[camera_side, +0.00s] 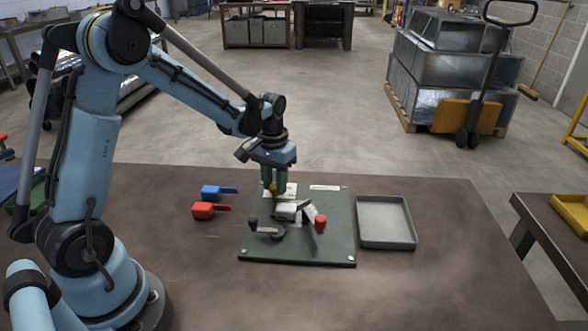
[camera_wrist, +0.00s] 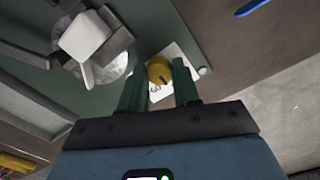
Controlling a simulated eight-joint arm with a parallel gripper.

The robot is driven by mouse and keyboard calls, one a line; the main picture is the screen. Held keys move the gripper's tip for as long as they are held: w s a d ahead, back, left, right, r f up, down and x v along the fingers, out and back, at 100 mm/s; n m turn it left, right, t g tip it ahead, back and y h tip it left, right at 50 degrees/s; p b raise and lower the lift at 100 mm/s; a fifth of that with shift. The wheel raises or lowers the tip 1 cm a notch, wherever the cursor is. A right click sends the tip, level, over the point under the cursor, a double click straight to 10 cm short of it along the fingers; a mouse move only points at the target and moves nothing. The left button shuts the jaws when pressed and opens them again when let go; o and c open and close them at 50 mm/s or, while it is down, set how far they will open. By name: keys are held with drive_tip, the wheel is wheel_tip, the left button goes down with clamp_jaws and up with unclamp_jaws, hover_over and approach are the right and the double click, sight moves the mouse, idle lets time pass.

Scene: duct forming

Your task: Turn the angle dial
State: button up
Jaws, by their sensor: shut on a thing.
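The angle dial is a yellow knob (camera_side: 272,188) on a pale plate (camera_side: 291,190) at the back of a dark green board (camera_side: 338,230). In the wrist view the round yellow knob (camera_wrist: 159,70) has a dark mark and sits between the two green fingers. The pale plate (camera_wrist: 185,87) shows around it. My gripper (camera_side: 274,184) points down at the dial and is shut on the knob; its fingertips (camera_wrist: 158,74) lie on either side. The fingers partly hide the knob in the side view.
On the board, in front of the dial, stand a pale metal former (camera_side: 287,211), a black-knobbed crank (camera_side: 268,231) and a red-capped handle (camera_side: 320,224). A grey tray (camera_side: 387,240) lies to the right. Blue (camera_side: 212,192) and red (camera_side: 205,211) handled tools lie left. The table's front right is clear.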

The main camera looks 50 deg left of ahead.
sight(275, 185)
drive_tip(key=shift+n, duration=0.5)
drive_tip(key=o, duration=1.1)
drive_tip(key=shift+c, duration=0.2)
drive_tip(key=shift+r, duration=0.1)
wheel_tip(275, 185, up, 12)
drive_tip(key=s+d+m+t, duration=0.4)
drive_tip(key=s+d+t, duration=0.3)
drive_tip(key=s+d, duration=0.3)
drive_tip(key=shift+s+f+m, duration=0.3)
drive_tip(key=shift+s+f, duration=0.05)
drive_tip(key=shift+s, duration=0.05)
